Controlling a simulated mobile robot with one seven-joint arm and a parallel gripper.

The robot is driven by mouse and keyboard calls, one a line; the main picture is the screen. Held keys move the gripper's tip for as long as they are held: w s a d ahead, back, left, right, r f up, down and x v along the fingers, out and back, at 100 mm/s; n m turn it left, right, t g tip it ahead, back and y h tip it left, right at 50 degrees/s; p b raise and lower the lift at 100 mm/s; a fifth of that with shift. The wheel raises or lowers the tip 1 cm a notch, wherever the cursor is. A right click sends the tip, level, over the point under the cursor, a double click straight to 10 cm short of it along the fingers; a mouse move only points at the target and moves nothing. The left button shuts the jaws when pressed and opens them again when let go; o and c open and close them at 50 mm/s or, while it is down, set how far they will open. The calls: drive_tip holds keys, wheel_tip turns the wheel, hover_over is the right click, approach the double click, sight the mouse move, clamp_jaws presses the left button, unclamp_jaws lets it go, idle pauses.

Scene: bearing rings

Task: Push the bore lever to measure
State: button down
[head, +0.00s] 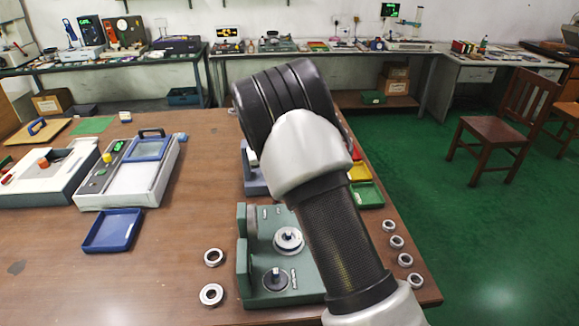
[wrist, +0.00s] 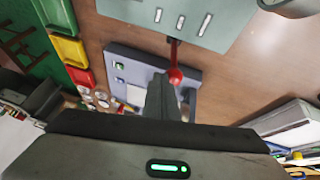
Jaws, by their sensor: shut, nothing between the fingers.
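There my arm hides the gripper and the lever; part of the blue-grey unit (head: 254,180) shows.
Loose rings lie left (head: 211,294) and right (head: 405,260) of the fixture. A yellow bin (head: 360,173) and a green bin (head: 369,195) stand at the table's right edge. A blue tray (head: 113,231) and a white instrument (head: 143,184) are at left. Bare tabletop lies between.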

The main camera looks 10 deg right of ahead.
drive_tip(key=shift+a+f+n+h+b, duration=0.1)
drive_tip(key=shift+a+f+h+b, duration=0.2)
drive_tip(key=shift+a, duration=0.55)
drive_tip(key=shift+a+f+n+h+b, duration=0.15)
drive_tip(key=shift+a+h, duration=0.2)
drive_tip(key=shift+a, duration=0.45)
drive_tip(key=shift+a+f+n+h+b, duration=0.1)
drive_tip(key=shift+a+h+b, duration=0.2)
drive_tip(key=shift+a, duration=0.55)
drive_tip(key=shift+a, duration=0.15)
drive_tip(key=s+r, duration=0.5)
drive_tip(key=r, duration=0.6)
drive_tip(key=shift+r+p, duration=0.2)
drive_tip(key=shift+p, duration=0.15)
